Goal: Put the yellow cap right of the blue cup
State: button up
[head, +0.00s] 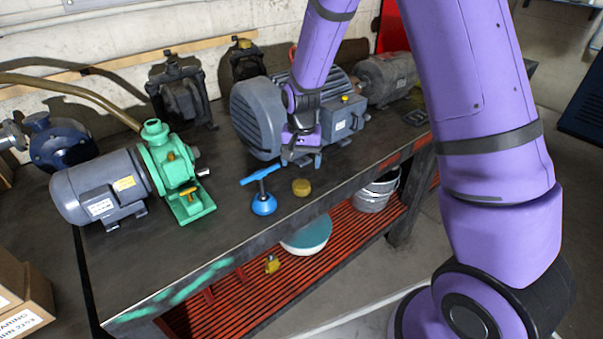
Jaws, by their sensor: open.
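The yellow cap (301,187) is a small, round, dull-yellow piece on the dark bench top near its front edge. The blue cup (263,205) is a round blue piece with a blue T-shaped handle rising from it, on the bench top to the left of the cap. The cap sits to the right of the blue cup, a small gap apart. My gripper (301,160) points down just behind and above the cap, in front of the large grey motor. It is open, with nothing seen between its fingers.
A green pump (174,170) with a grey-blue motor (100,187) stands to the left. The large grey motor (262,118) stands close behind my gripper. The bench's front edge (330,188) is close to the cap. A red slatted shelf (240,295) lies below.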

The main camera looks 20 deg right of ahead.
jog(key=s+d+r+n+t, duration=0.15)
jog(key=s+r, duration=0.35)
jog(key=r, duration=0.6)
jog(key=s+d+r+n+t, duration=0.1)
jog(key=s+d+r, duration=0.1)
jog(key=s+r, duration=0.65)
jog(key=s+d+r+n+t, duration=0.1)
jog(key=s+r, duration=0.4)
jog(key=s, duration=0.3)
jog(key=s+d+r+n+t, duration=0.1)
jog(key=s+d+r+n, duration=0.1)
jog(key=s+r, duration=0.3)
jog(key=s, duration=0.3)
jog(key=shift+d+r+t, duration=0.2)
jog(key=shift+r+t, duration=0.05)
jog(key=shift+t, duration=0.1)
